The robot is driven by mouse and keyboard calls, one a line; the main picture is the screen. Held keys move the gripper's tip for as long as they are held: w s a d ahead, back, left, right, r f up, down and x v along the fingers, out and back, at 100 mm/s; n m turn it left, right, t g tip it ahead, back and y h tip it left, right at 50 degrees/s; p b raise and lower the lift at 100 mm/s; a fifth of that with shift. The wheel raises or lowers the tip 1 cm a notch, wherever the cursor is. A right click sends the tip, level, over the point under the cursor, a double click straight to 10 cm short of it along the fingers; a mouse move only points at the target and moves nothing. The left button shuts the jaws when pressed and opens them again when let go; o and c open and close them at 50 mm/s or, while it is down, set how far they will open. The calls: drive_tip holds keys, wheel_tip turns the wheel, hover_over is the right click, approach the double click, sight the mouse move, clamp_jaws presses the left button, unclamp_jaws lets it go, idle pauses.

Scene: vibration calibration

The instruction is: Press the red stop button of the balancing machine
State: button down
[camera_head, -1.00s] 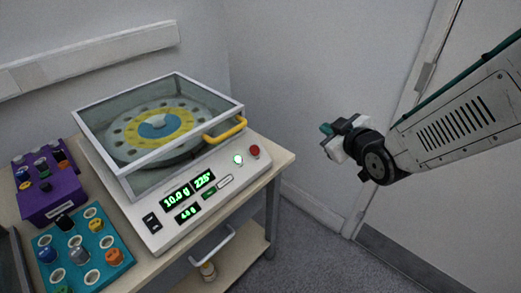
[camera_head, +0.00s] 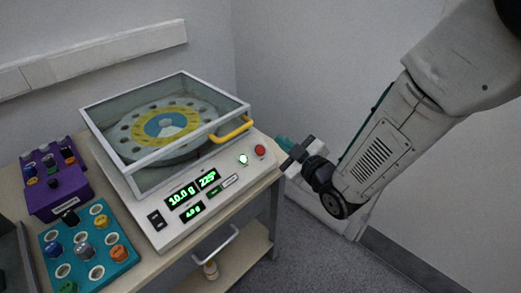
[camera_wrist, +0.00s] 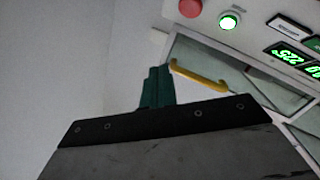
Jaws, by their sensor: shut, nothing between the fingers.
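The balancing machine (camera_head: 150,228) stands on a table, with its glass cover down over a round disc. Its red stop button (camera_head: 260,151) is at the right end of the front panel, beside a lit green button (camera_head: 243,160). In the wrist view the red button (camera_wrist: 190,8) is at the top edge, partly cut off, with the green button (camera_wrist: 229,20) to its right. My gripper (camera_head: 283,143) is shut and empty, just right of the red button in the head view and apart from it. Its teal fingers also show in the wrist view (camera_wrist: 157,88).
A yellow handle (camera_head: 231,129) sticks out from the cover near the buttons. A purple box (camera_head: 58,194) and a teal tray (camera_head: 110,248) with weights stand left of the machine. A wall is behind. Floor space is open right of the table.

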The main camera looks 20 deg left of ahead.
sight(260, 145)
drive_tip(key=w+a+f, duration=0.2)
drive_tip(key=a+f, duration=0.2)
drive_tip(key=f, duration=0.1)
drive_tip(key=shift+a+f, duration=0.2)
drive_tip(key=shift+a, duration=0.1)
drive_tip(key=shift+f, duration=0.1)
idle(1.9)
drive_tip(key=shift+a+f, duration=0.2)
drive_tip(key=shift+a, duration=0.05)
drive_tip(key=shift+w+a+f, duration=0.15)
drive_tip(key=shift+a+f, duration=0.05)
drive_tip(key=shift+f, duration=0.1)
idle(0.8)
drive_tip(key=shift+r, duration=0.1)
drive_tip(key=shift+s+d+r, duration=0.2)
drive_tip(key=shift+d+r, duration=0.3)
drive_tip(key=d+r, duration=0.1)
drive_tip(key=r, duration=0.1)
drive_tip(key=s+d+r, duration=0.1)
drive_tip(key=d, duration=0.1)
drive_tip(key=shift+s+r, duration=0.15)
drive_tip(key=shift+r, duration=0.2)
